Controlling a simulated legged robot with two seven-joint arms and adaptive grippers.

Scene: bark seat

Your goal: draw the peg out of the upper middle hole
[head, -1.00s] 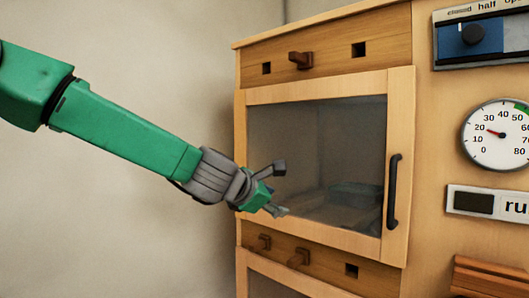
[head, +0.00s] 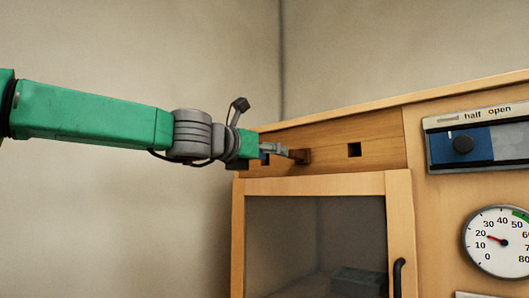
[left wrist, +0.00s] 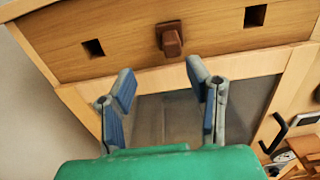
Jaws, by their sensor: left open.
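The dark brown peg (head: 303,156) sits in the middle hole of the upper wooden panel (head: 385,143). In the left wrist view the peg (left wrist: 171,40) sticks out toward me, with an empty square hole on each side of it. My left gripper (head: 287,150) is beside the peg in the head view and overlaps the panel's left part. In the left wrist view my left gripper (left wrist: 160,75) is open, its blue-grey fingers apart. The peg shows just beyond the fingertips, not between them. My right gripper is in neither view.
Below the panel is a glazed door (head: 315,235) with a black handle (head: 398,278). To the right are a slider plate (head: 480,140) reading "half open" and a round dial (head: 498,243). The bare wall at the left is free.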

